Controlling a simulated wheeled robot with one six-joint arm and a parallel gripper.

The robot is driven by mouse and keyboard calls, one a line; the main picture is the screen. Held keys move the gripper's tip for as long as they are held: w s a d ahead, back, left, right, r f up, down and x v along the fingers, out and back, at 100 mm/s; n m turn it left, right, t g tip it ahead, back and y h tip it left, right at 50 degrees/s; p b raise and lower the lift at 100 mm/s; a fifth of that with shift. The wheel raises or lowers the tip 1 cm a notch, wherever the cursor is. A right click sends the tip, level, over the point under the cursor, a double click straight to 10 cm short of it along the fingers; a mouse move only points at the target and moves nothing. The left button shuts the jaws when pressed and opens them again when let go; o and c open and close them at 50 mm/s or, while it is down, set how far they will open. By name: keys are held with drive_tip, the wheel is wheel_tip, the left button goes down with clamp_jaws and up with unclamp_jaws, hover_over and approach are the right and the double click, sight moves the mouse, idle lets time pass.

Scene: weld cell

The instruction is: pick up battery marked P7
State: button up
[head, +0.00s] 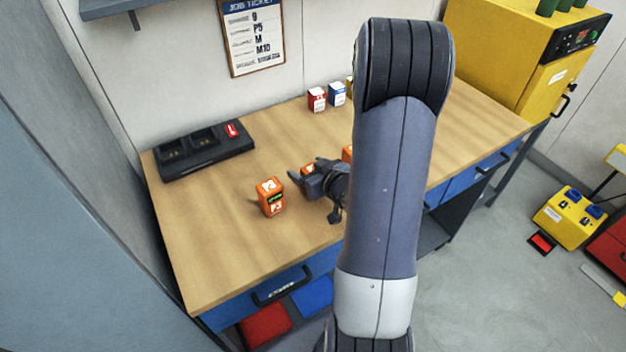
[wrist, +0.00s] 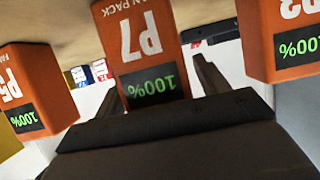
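The orange battery marked P7 (wrist: 140,50) stands in the middle of the wrist view, its lettering upside down and its green display reading 100%. My gripper (wrist: 160,95) is open, with one finger on each side of P7. A gap shows between P7 and the right finger; I cannot tell whether the left finger touches. In the head view my gripper (head: 314,192) is low over the bench and mostly hides an orange battery (head: 308,169). The battery marked P3 (head: 270,197) stands to its left; P3 (wrist: 283,45) is also at right in the wrist view.
A battery marked P5 (wrist: 30,95) is at left in the wrist view. A black charger (head: 205,150) lies at the left of the wooden bench (head: 215,240). Red (head: 317,98) and blue (head: 337,93) boxes stand at the back. The front-left bench top is clear.

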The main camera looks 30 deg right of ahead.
drive_tip(key=c, duration=1)
drive_tip(key=shift+c, duration=0.7)
drive_tip(key=shift+r, duration=0.1)
